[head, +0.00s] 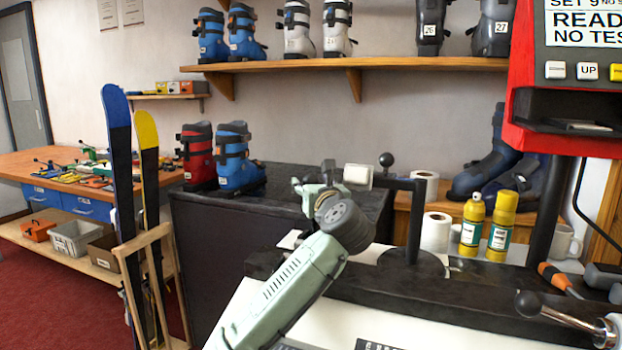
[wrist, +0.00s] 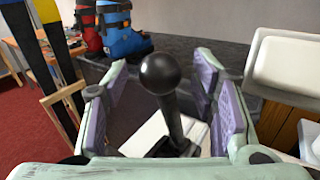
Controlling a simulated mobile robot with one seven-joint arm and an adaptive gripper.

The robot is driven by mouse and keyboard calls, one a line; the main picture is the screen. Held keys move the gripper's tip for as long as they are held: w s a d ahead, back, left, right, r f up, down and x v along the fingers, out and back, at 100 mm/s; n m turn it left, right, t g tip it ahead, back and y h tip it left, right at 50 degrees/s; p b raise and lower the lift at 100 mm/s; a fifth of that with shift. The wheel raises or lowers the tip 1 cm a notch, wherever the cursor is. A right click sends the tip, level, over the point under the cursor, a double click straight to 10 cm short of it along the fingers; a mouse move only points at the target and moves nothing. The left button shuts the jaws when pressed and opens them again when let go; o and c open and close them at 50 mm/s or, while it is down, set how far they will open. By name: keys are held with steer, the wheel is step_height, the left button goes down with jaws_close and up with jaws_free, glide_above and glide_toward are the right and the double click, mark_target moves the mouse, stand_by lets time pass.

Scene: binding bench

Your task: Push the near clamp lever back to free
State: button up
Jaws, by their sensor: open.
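A lever with a black ball knob (wrist: 160,74) and a dark shaft stands between the spread fingers of my gripper (wrist: 162,88) in the wrist view. Clear gaps show between the knob and both purple finger pads. My gripper also shows in the head view (head: 318,192), open, left of a white pad (head: 358,177). That lever is not clearly visible in the head view, probably behind my arm. Another black ball knob (head: 386,160) shows just right of the pad. I cannot tell which clamp each belongs to.
The white pad (wrist: 300,65) is close on the right in the wrist view, on a black post (head: 412,220). Ski boots (head: 235,160) stand on a dark cabinet behind my gripper.

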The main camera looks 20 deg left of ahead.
steer(key=shift+w+a, duration=0.4)
steer(key=shift+w, duration=0.2)
steer(key=shift+c, duration=0.4)
jaws_close()
